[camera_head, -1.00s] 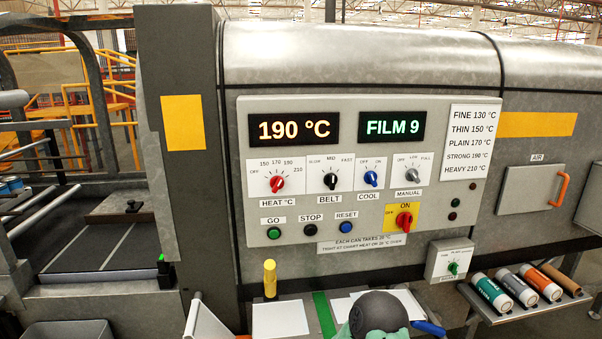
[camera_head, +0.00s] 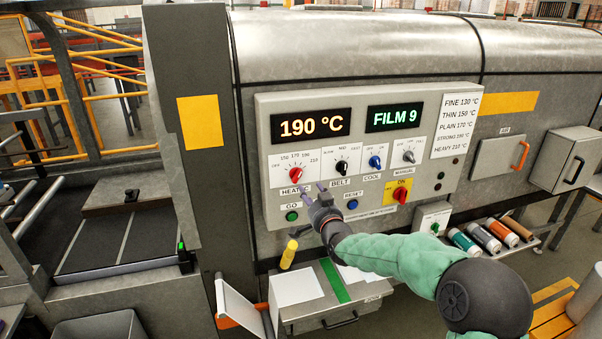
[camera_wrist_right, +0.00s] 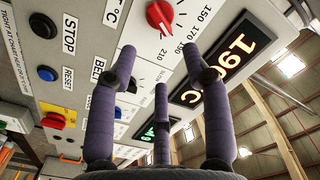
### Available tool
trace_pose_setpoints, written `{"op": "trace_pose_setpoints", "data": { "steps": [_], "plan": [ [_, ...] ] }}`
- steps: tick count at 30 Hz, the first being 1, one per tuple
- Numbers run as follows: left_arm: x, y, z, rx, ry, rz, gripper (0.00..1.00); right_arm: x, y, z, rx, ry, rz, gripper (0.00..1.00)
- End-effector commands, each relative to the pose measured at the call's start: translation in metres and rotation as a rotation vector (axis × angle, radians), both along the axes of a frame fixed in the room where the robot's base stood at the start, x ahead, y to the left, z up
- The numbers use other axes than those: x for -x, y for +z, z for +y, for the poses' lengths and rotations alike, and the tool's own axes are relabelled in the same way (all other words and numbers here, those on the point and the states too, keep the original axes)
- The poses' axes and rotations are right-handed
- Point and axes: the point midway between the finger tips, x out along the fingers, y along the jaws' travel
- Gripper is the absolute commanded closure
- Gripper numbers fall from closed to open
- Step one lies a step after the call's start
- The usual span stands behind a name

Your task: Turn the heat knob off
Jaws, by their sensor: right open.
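The red heat knob (camera_head: 296,174) is on the white HEAT °C dial at the left of the control panel (camera_head: 262,105). Its pointer is up and to the right, near 190, and the display (camera_head: 310,125) reads 190 °C. In the wrist view the heat knob (camera_wrist_right: 160,17) is beyond the fingertips at the top. My right gripper (camera_head: 311,191) is open and empty, just below and right of the knob, with its purple fingers (camera_wrist_right: 160,55) spread apart. They do not surround the knob. My left gripper is not in view.
The black belt knob (camera_head: 341,167), blue cool knob (camera_head: 375,162) and grey manual knob (camera_head: 408,157) are to the right. The green GO button (camera_head: 292,216) sits below the heat dial. A red switch on yellow (camera_head: 400,194) is lower right. A yellow-handled thing (camera_head: 289,254) is below the panel.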

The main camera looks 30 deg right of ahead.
Motion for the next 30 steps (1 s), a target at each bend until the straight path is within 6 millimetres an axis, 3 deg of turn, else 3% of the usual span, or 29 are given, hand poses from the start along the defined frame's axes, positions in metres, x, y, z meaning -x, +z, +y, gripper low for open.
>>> {"op": "trace_pose_setpoints", "data": {
  "steps": [21, 30],
  "plan": [
    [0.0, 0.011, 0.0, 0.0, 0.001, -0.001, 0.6, -0.089, -0.001, -0.02, -0.001, 0.002, 0.003, 0.51],
    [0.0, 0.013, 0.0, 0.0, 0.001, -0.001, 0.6, -0.103, -0.001, -0.024, 0.0, 0.001, 0.002, 0.51]
  ]
}}
